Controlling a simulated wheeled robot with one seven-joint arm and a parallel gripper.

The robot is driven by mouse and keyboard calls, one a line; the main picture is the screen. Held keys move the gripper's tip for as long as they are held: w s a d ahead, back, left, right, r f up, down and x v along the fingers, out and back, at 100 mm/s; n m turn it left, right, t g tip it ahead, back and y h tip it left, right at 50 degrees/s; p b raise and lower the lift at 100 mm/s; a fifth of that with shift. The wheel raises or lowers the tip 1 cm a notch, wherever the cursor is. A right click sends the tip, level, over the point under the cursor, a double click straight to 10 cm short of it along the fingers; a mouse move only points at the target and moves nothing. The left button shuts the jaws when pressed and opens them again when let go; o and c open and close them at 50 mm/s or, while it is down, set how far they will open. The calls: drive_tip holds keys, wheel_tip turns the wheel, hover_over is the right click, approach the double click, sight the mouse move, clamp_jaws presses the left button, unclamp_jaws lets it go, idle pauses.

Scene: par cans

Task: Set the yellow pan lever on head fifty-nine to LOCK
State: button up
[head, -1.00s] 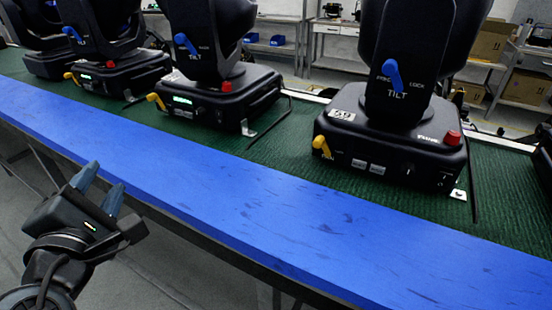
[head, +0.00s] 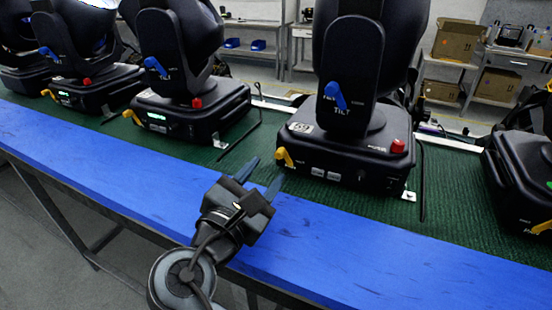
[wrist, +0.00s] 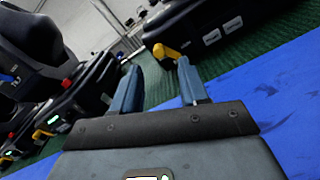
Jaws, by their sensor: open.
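Head fifty-nine (head: 345,165) is the black moving head right of centre in the head view, with a white number label (head: 301,127) on its base. Its yellow pan lever (head: 285,157) is at the base's front left corner, tilted, and also shows in the wrist view (wrist: 166,52) just beyond the fingertips. I cannot read the pan lever's markings. Its blue tilt lever (head: 335,95) is on the yoke. My gripper (head: 264,174) is open and empty, over the blue table edge, in front and a little left of the pan lever, apart from it.
Other black heads stand to the left (head: 185,100) and one to the right (head: 520,165), each with a yellow lever. The blue front strip (head: 370,235) of the table is clear. Metal brackets and dark rods stick out beside the bases. Shelves with boxes stand behind.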

sight(278, 157)
drive_tip(key=shift+x, duration=2.6)
drive_tip(key=shift+c, duration=0.4)
clamp_jaws()
